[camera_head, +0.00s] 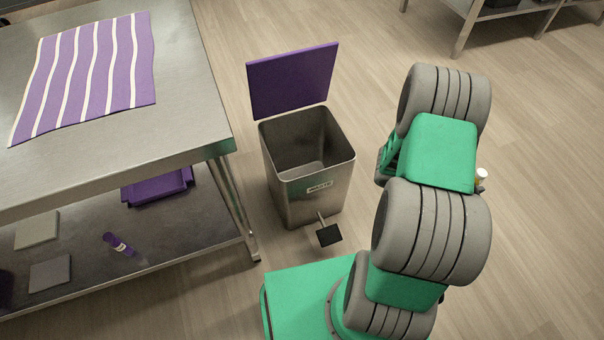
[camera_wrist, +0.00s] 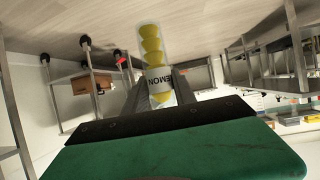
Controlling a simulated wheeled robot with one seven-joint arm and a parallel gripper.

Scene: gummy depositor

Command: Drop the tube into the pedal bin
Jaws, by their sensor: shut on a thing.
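The tube (camera_wrist: 153,48) is clear with yellow pieces inside and a white label reading LEMON. It is held between the two fingers of my gripper (camera_wrist: 159,88), which is shut on it. In the head view only a white and yellow end of the tube (camera_head: 481,175) shows, at the right of my arm; my gripper is mostly hidden there behind the arm. The steel pedal bin (camera_head: 318,202) stands on the floor, left of my arm and apart from the tube. Its purple lid (camera_head: 293,80) is up and the inside looks empty. Its black pedal (camera_head: 328,234) is at the front.
A steel table (camera_head: 190,95) with a purple striped mat (camera_head: 90,75) is at the left. Its lower shelf (camera_head: 95,270) holds a purple tray (camera_head: 158,187), a purple tube (camera_head: 118,244) and flat pads. Another table (camera_head: 465,15) is at the back right. Floor right of the bin is clear.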

